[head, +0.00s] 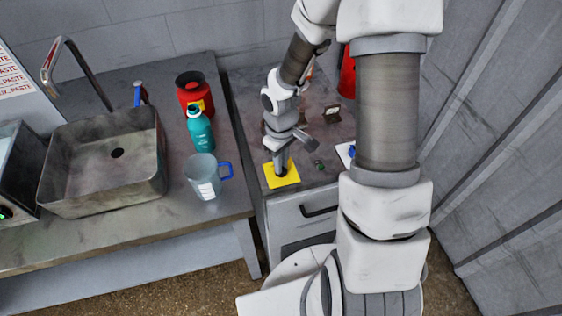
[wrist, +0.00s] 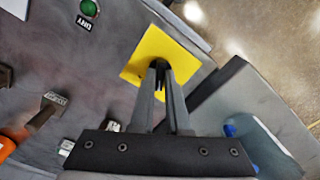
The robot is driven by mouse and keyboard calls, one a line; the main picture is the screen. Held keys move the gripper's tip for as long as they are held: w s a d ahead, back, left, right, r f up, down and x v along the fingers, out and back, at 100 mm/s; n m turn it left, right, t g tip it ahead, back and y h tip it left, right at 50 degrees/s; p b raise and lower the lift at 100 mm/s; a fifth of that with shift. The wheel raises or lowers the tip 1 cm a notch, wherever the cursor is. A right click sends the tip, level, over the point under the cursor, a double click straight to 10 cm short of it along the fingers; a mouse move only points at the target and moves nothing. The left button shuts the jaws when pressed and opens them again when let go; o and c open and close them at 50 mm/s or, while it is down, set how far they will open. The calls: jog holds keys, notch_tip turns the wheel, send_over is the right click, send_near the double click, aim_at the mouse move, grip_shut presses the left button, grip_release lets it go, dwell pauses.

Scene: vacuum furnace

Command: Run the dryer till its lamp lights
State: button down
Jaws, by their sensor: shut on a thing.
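A yellow plate (head: 283,182) lies on the grey worktop right of the sink counter; it also shows in the wrist view (wrist: 185,58). My gripper (head: 280,167) points down at the middle of the plate. In the wrist view its fingertips (wrist: 160,78) are shut on a small dark knob (wrist: 159,65) at the plate's centre; the fingers hide most of it. A round green lamp (wrist: 88,7) sits near the plate with a dark label reading DRY (wrist: 83,23). The lamp also shows in the head view (head: 319,165). I cannot tell whether it is lit.
A clear jug with a blue handle (head: 203,178), a teal bottle (head: 199,132) and a red container (head: 190,88) stand on the left counter beside the metal sink (head: 85,165). In the wrist view an orange-handled tool (wrist: 14,138) lies on the worktop.

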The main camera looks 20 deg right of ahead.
jog(key=c, duration=0.9)
grip_release()
jog(key=shift+r, duration=0.1)
notch_tip(320, 180, up, 17)
jog(key=p, duration=0.2)
jog(key=shift+r, duration=0.15)
